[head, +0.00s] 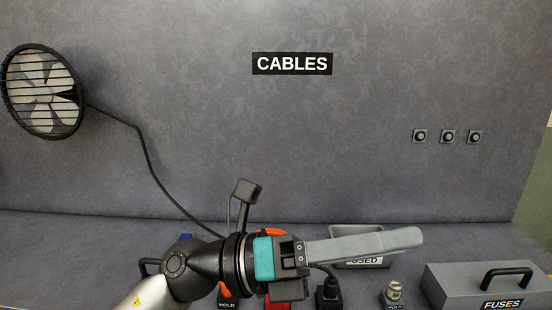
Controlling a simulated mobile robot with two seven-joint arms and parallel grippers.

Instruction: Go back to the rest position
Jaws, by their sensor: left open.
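My left gripper (412,239) reaches in from the lower left, above the bench, with its grey fingers pointing right. I see the fingers side-on, one mostly hiding the other, with nothing visible held in them. The gripper's fingers pass in front of a grey tray labelled USED (350,234) and cover part of its label. My right gripper is not in view.
A grey box labelled FUSES (450,284) with a black handle stands at right. A small fuse-like part (394,290) sits in a holder. Orange parts and a black plug (329,294) are below my gripper.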

